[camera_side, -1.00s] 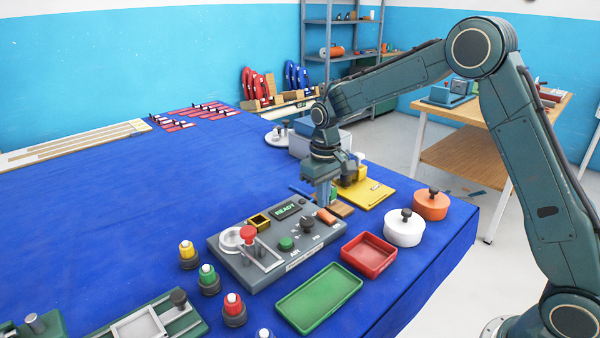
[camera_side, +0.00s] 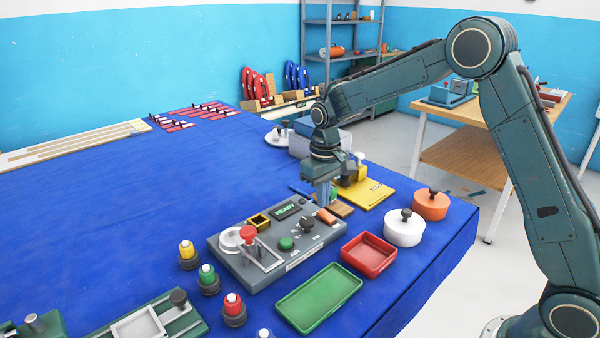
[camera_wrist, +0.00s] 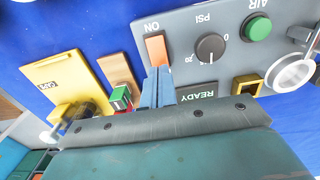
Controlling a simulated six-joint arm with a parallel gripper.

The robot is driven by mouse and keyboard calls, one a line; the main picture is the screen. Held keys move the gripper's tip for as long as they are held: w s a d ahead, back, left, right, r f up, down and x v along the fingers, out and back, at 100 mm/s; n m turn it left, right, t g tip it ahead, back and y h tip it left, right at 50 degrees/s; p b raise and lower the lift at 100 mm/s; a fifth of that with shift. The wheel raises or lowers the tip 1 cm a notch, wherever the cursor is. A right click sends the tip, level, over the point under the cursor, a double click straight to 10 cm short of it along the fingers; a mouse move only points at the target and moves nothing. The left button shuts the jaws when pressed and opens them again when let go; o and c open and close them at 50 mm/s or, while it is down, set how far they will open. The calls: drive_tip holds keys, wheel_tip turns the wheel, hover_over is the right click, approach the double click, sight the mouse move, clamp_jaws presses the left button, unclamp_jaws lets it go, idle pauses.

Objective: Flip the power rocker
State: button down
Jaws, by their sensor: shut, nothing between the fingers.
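The grey control panel (camera_side: 262,268) lies on the blue cloth in the side view. Its orange power rocker (camera_side: 326,215) is at the panel's far right end. In the wrist view the rocker (camera_wrist: 156,50) stands beside the word ON. The panel's display (camera_side: 287,210) reads READY. My gripper (camera_side: 323,203) points down at the rocker's end of the panel. In the wrist view my gripper's fingertips (camera_wrist: 158,72) are together and empty, right at the rocker's lower edge. I cannot tell whether they touch it.
A green button (camera_side: 286,243), a black knob (camera_side: 307,225) and a red mushroom knob (camera_side: 248,234) stand on the panel. A wooden block (camera_wrist: 116,72) and a yellow plate (camera_side: 372,192) lie close to my gripper. Red (camera_side: 369,255) and green (camera_side: 320,298) trays lie in front.

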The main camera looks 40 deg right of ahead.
sight(324, 212)
drive_tip(key=shift+f, duration=1)
idle(1.2)
drive_tip(key=shift+r, duration=3.55)
drive_tip(key=shift+r, duration=0.1)
drive_tip(key=s+r+t, duration=0.2)
drive_tip(key=s+r, duration=0.6)
drive_tip(key=s+a+r+t, duration=0.1)
drive_tip(key=s+t, duration=0.2)
drive_tip(key=s, duration=2)
drive_tip(key=shift+s+r+t, duration=0.15)
drive_tip(key=shift+r+t, duration=0.15)
drive_tip(key=shift+r, duration=0.1)
